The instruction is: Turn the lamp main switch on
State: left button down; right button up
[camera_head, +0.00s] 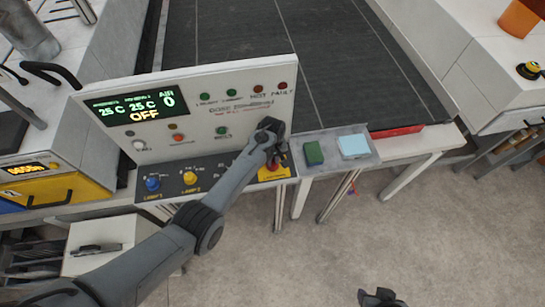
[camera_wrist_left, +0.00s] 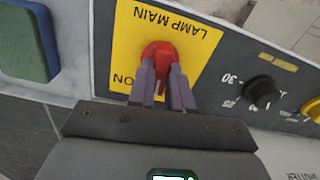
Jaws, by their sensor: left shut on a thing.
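The lamp main switch is a red knob on a yellow plate, seen close up in the left wrist view (camera_wrist_left: 160,52). The plate's upside-down lettering reads LAMP MAIN, with ON beside the knob. In the head view, the knob (camera_head: 272,166) is partly covered by my left gripper (camera_head: 277,155). In the left wrist view, the left gripper's two purple fingers (camera_wrist_left: 163,76) are shut on the red knob, one on each side. The knob's exact pointing direction is partly hidden by the fingers. My right gripper (camera_head: 380,298) shows only partly at the bottom edge, away from the panel.
The control panel (camera_head: 200,140) has a display (camera_head: 135,108) reading OFF. A blue knob (camera_head: 152,184) and a yellow knob (camera_head: 190,178) sit left of the switch. A green block (camera_head: 314,153) and a light-blue pad (camera_head: 353,146) lie to its right. A dark conveyor (camera_head: 330,60) stretches behind.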

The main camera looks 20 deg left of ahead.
pick_arm(q)
jog(key=m+p, duration=0.1)
jog(key=m, duration=0.4)
jog(key=shift+m, duration=0.3)
jog(key=shift+m+p, duration=0.4)
jog(key=shift+m, duration=1.9)
jog(key=c, duration=1)
grip_release()
jog(key=shift+c, duration=0.2)
jog(key=shift+r, duration=0.15)
jog(key=shift+r, duration=0.2)
notch_tip(320, 180, up, 10)
jog(key=shift+s, duration=0.1)
